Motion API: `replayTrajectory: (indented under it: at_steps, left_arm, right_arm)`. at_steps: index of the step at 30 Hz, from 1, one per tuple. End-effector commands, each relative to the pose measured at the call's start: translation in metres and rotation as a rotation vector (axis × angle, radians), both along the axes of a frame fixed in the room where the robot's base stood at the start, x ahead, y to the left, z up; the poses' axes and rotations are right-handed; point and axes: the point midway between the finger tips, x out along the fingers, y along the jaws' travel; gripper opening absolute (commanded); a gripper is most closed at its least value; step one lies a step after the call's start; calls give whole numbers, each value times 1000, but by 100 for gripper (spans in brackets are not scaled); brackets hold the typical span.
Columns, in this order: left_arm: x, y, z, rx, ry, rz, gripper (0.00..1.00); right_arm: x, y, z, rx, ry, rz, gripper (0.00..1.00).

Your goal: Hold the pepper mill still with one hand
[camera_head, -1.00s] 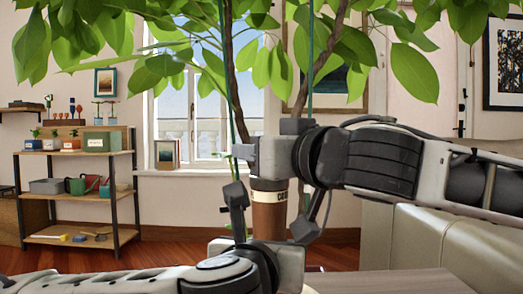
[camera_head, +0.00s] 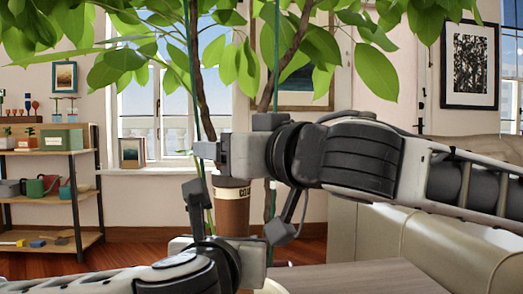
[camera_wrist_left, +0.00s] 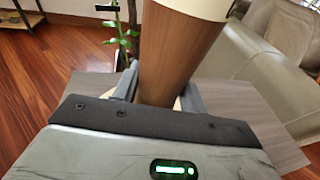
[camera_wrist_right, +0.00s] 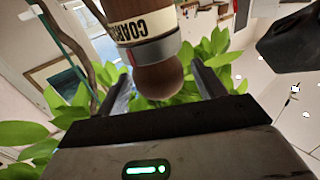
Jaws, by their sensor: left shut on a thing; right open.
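The pepper mill (camera_head: 232,211) is brown with a cream lettered band near its top and stands about upright in the head view. My left gripper (camera_head: 237,214) is shut on its brown body; the left wrist view shows the body (camera_wrist_left: 168,55) between the two fingers. My right gripper (camera_wrist_right: 162,82) is open above the band. In the right wrist view the mill's round brown knob (camera_wrist_right: 160,79) lies between its spread fingers, with gaps showing at both sides. In the head view the right gripper hides the knob.
A grey wooden tabletop (camera_head: 365,277) lies below and to the right. A pale leather sofa (camera_head: 400,240) stands behind it. A leafy plant (camera_head: 240,60) hangs across the top of the view. A shelf (camera_head: 48,160) with small items stands at the far left.

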Motion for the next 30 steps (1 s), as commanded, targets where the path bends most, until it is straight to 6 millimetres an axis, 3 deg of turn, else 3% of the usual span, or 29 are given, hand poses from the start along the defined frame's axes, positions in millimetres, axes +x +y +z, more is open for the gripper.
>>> replayTrajectory:
  at_steps: [6, 13, 19, 30]
  left_arm:
    - [0, 0, -5, 4, 10, 1, 11]
    - [0, 0, -5, 4, 10, 1, 11]
    - [0, 0, -4, 4, 10, 1, 11]
    - [0, 0, -4, 4, 10, 1, 11]
  right_arm:
    - [-40, -28, -1, 0, 0, 0, 69]
    - [-71, -49, -1, 0, 0, 0, 69]
    - [-80, -55, -1, -1, 0, -1, 69]
    - [-76, -54, -1, -13, 13, 3, 69]
